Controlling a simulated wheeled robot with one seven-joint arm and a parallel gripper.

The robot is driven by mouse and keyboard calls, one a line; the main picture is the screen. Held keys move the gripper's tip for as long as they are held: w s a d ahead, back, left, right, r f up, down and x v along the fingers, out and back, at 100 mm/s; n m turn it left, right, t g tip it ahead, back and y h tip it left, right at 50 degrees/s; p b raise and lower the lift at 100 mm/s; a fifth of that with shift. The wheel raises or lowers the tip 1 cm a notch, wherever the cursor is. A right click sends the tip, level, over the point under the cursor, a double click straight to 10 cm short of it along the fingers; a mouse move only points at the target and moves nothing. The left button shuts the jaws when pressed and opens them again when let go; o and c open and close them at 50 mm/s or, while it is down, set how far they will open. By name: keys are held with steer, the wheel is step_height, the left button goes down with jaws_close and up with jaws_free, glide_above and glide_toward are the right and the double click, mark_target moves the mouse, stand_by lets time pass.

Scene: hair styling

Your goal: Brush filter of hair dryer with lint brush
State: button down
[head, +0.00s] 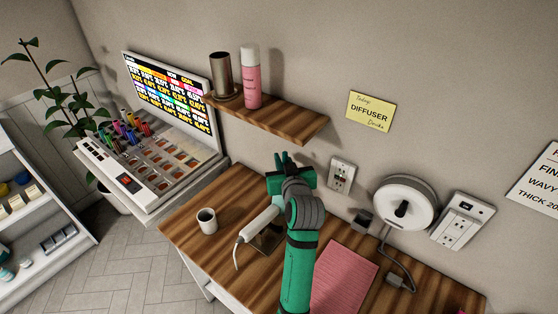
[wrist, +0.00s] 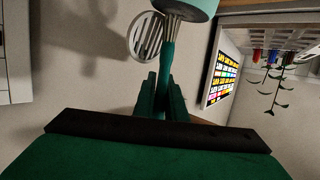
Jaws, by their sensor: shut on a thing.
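My gripper (head: 286,163) is raised over the table near the wall. In the wrist view its dark green fingers (wrist: 161,95) are closed around a slender teal handle (wrist: 168,62), seemingly the lint brush. A silver section and a pale teal end (wrist: 192,8) show beyond it, partly cut off by the picture edge. A round slatted grille (wrist: 147,36), possibly the dryer filter, shows just left of the silver part; I cannot tell whether they touch. A white corded tool (head: 257,224), possibly the hair dryer, lies on the table left of my arm, which partly hides it.
The wooden table (head: 185,222) holds a white mug (head: 207,220) and a pink mat (head: 345,278). A wall shelf (head: 285,121) carries a pink can (head: 252,78) and a metal cup. Outlets (head: 342,175) and a round white unit (head: 403,204) are on the wall at right.

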stand_by(0.4)
steer(key=shift+s+a+f, duration=0.1)
steer(key=shift+a, duration=0.5)
steer(key=shift+d, duration=0.2)
steer(key=shift+w+d, duration=0.2)
steer(key=shift+d, duration=0.35)
steer(key=shift+s+a, duration=0.25)
steer(key=shift+a, duration=0.5)
steer(key=shift+d, duration=0.1)
